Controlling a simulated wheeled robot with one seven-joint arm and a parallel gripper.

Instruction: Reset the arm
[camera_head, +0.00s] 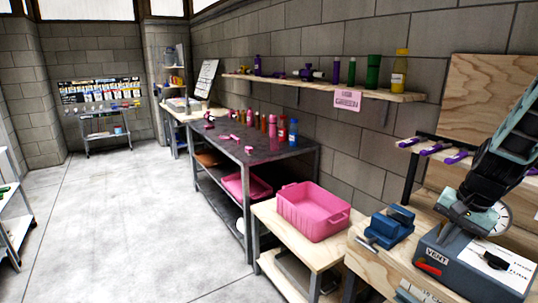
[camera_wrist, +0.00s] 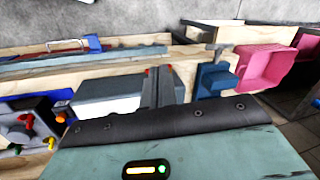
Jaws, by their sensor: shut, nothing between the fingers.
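My arm comes in from the right edge in the head view, in teal and black links, and reaches down over a grey box marked VENT (camera_head: 470,268). My fingers are not clearly seen there. In the wrist view my gripper (camera_wrist: 160,72) shows past the dark edge of my teal wrist housing, its two fingers close together, shut and empty. A grey box lies behind the fingers, and I cannot tell whether they touch it.
A blue vise (camera_head: 390,227) sits on the wooden bench left of the VENT box. A pink bin (camera_head: 312,212) stands on a lower bench. A dark-topped table (camera_head: 265,150) holds bottles. A wall shelf (camera_head: 330,88) holds more bottles. The concrete floor at left is clear.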

